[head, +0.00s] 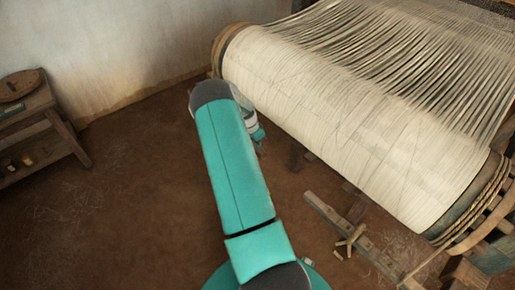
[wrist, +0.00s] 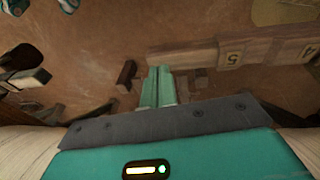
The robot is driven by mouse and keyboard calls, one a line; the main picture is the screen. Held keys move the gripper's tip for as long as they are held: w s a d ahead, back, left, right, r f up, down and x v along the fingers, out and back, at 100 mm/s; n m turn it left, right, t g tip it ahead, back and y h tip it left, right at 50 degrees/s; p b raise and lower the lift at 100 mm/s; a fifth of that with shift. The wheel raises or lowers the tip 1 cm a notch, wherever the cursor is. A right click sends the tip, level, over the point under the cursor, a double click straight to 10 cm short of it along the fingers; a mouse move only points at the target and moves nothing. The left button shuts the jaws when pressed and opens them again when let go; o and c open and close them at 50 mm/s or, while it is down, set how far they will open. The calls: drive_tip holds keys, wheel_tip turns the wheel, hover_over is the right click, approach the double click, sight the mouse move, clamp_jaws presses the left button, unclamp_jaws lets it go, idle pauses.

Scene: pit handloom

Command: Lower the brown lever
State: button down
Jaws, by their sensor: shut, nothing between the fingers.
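My gripper (wrist: 158,72) shows in the wrist view with its two teal fingers side by side, shut and empty. A short dark brown wooden piece (wrist: 126,75) stands just left of the fingertips, apart from them; it may be the brown lever, but I cannot tell for sure. In the head view, a dark brown piece (head: 297,156) shows below the cloth roll, right of my wrist. My arm hides part of the floor there, and the fingers are mostly hidden behind my wrist.
A large roll of pale warp (head: 350,110) fills the right. A wooden beam with number marks (wrist: 235,55) lies right of the fingers. A wooden bar (head: 350,235) is low right. A small wooden table (head: 50,120) stands left. The floor between is mostly clear.

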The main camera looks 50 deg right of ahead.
drive_tip(key=s+v, duration=0.2)
drive_tip(key=v, duration=0.9)
drive_tip(key=shift+w+r, duration=0.25)
drive_tip(key=shift+r, duration=0.05)
drive_tip(key=shift+a, duration=0.1)
drive_tip(key=w+a+r+n+t+y, duration=0.15)
drive_tip(key=a+r+n, duration=0.25)
drive_tip(key=a+r, duration=0.8)
drive_tip(key=w+a+r+n+t, duration=0.25)
drive_tip(key=a+r+n, duration=0.25)
drive_tip(key=a+r, duration=0.7)
drive_tip(key=s+a+r+n+t, duration=0.1)
drive_tip(key=s+a+r+n, duration=0.1)
drive_tip(key=s+a, duration=0.4)
drive_tip(key=s+a+r+n+t, duration=0.1)
drive_tip(key=s+a+r+n, duration=0.1)
drive_tip(key=s+a+n, duration=0.3)
drive_tip(key=s+a+r+n+t, duration=0.1)
drive_tip(key=s+a+r+n, duration=0.2)
drive_tip(key=s+a, duration=0.4)
drive_tip(key=a+n, duration=0.1)
drive_tip(key=a, duration=0.4)
drive_tip(key=shift+s+a+t, duration=0.2)
drive_tip(key=shift+a+t, duration=0.1)
drive_tip(key=shift+a, duration=0.05)
drive_tip(key=shift+a+r+n, duration=0.1)
drive_tip(key=shift+a+n, duration=0.1)
drive_tip(key=shift+n, duration=0.1)
